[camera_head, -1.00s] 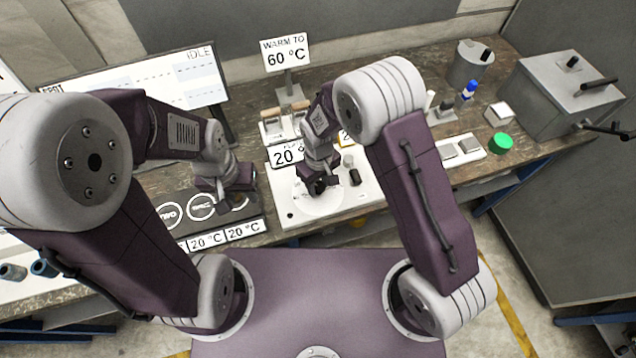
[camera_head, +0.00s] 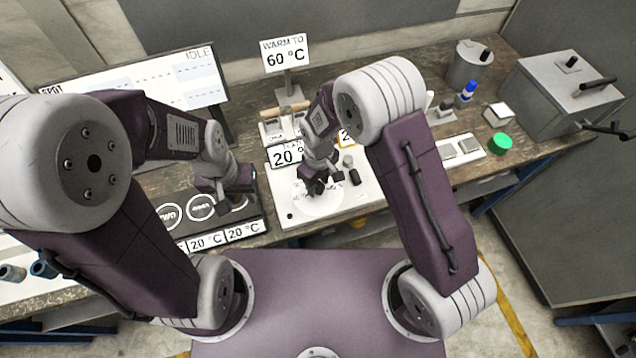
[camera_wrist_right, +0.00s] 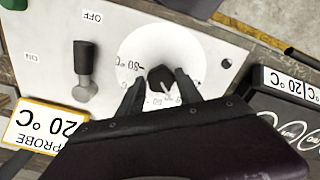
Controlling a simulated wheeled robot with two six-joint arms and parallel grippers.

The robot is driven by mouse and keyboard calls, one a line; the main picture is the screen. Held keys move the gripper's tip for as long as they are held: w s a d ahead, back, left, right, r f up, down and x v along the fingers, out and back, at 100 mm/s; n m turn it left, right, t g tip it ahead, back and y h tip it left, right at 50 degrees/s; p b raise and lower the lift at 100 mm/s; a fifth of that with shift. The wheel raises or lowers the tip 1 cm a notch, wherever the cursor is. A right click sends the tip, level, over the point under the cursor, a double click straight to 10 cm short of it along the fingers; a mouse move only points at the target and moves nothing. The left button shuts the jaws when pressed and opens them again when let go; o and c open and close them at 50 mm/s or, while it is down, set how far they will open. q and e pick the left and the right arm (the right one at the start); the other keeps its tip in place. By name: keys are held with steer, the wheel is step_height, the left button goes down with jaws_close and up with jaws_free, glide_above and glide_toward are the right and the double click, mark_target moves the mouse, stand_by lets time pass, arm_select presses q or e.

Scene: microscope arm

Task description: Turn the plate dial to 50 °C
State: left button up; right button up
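The plate dial is a black knob (camera_wrist_right: 160,77) on a white disc (camera_wrist_right: 160,48), with a pale pointer line on the knob's near side. Upside-down scale figures show, among them 80 °C; others are partly hidden. The disc also shows in the head view (camera_head: 318,203). My right gripper (camera_wrist_right: 160,78) is at the dial, its dark fingers on either side of the knob with small gaps apparent. In the head view it (camera_head: 315,186) hides the knob. My left gripper (camera_head: 228,195) hovers by the dark panel on the left; its fingers are unclear.
A black-capped lever (camera_wrist_right: 84,65) stands beside the dial between ON and OFF. A probe display (camera_wrist_right: 45,125) reads 20 °C. A sign (camera_head: 285,53) reads WARM TO 60 °C. A dark panel with round marks (camera_head: 200,208) lies left. A green lid (camera_head: 502,141) sits right.

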mark_target(319, 187)
steer(key=shift+o, duration=0.9)
steer(key=shift+s+d, duration=0.1)
steer(key=shift+s, duration=0.05)
steer(key=shift+r, duration=0.3)
step_height(319, 187, up, 8)
steer(key=b, duration=0.1)
steer(key=shift+r+b, duration=0.25)
steer(key=shift+b, duration=0.1)
